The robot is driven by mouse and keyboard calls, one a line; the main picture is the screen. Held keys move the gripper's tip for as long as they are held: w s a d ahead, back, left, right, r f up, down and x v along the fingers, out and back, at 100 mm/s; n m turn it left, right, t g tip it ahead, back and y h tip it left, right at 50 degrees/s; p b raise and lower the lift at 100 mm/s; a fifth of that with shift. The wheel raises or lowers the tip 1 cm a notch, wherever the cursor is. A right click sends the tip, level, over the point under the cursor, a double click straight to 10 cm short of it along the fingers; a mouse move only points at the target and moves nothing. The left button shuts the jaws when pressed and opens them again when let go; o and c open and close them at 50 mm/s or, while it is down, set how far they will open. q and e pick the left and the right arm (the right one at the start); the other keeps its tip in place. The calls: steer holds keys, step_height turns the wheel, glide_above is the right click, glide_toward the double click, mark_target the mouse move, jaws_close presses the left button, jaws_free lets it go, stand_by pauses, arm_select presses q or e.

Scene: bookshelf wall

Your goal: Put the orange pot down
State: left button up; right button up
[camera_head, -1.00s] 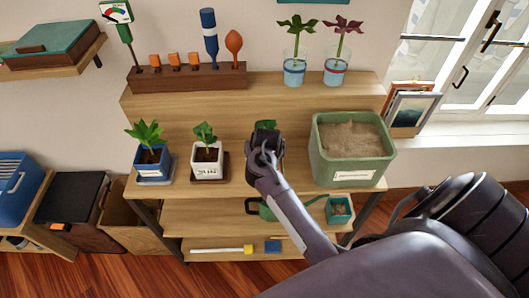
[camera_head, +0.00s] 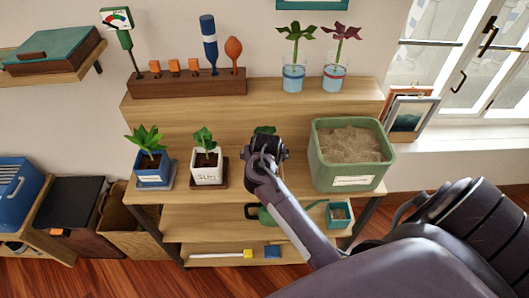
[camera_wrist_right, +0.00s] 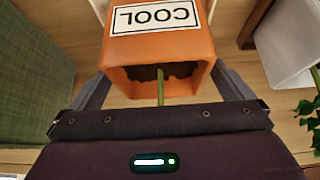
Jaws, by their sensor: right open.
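The orange pot (camera_wrist_right: 158,50) shows in the right wrist view, with a white "COOL" label, dark soil and a green stem. It sits between the two fingers of my right gripper (camera_wrist_right: 160,88), which are spread, one on each side. Whether either finger touches it is unclear. In the head view my right gripper (camera_head: 266,150) is at the front edge of the wooden shelf (camera_head: 280,172) and hides the pot. Only the plant's green leaves (camera_head: 264,129) show above it. My left gripper is not in view.
A white pot (camera_head: 207,166) and a blue pot (camera_head: 153,172) stand to the left. A green planter of soil (camera_head: 350,168) stands close on the right. Two glass jars (camera_head: 293,77) and a dark wooden tool rack (camera_head: 188,83) are on the upper tier.

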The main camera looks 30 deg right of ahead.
steer(key=p+v, duration=0.4)
steer(key=v, duration=0.6)
